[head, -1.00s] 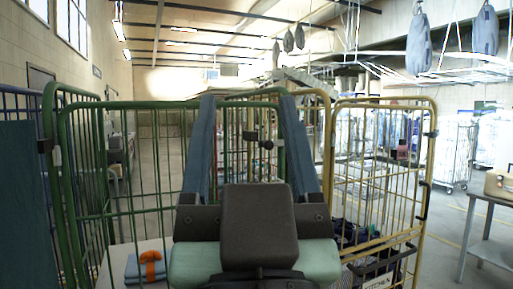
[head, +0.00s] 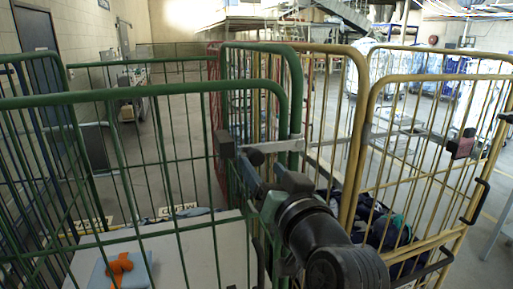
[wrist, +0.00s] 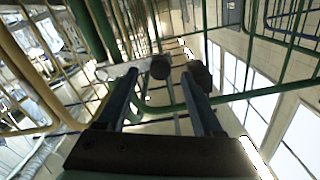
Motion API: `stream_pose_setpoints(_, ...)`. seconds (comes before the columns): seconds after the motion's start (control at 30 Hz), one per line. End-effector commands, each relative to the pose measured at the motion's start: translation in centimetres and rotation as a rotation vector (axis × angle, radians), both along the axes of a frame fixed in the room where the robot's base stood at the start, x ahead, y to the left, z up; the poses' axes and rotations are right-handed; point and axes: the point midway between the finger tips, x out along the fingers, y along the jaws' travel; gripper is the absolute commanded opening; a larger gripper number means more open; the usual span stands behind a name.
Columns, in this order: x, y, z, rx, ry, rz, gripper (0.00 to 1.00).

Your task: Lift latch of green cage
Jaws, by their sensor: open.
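The green cage (head: 140,92) fills the left and middle of the head view. Its latch (head: 275,147) is a grey metal bar at the upper right corner, ending in a dark round knob (head: 256,157). The latch bar (wrist: 118,70) and knob also show in the wrist view. My gripper (head: 262,172) is just below the latch, its fingers partly hidden by the bars and my arm. In the wrist view my gripper (wrist: 161,75) is open, with the knob between or just beyond its fingertips. I cannot tell whether they touch. A dark block shows by the right fingertip.
A yellow cage (head: 368,110) with dark bags stands close on the right. Inside the green cage, an orange item (head: 119,266) lies on a blue folded cloth on a pale shelf. A table edge (head: 500,215) is at far right.

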Motion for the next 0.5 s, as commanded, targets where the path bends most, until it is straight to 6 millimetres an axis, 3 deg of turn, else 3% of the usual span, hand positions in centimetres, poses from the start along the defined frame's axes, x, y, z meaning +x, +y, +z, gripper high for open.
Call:
stream_pose_setpoints(0.2, 3.1, 1.1, 0.3, -0.001, -0.001, 0.001, 0.68)
stream_pose_setpoints(0.5, 4.5, 1.4, 0.0, -0.002, -0.001, -0.001, 0.68)
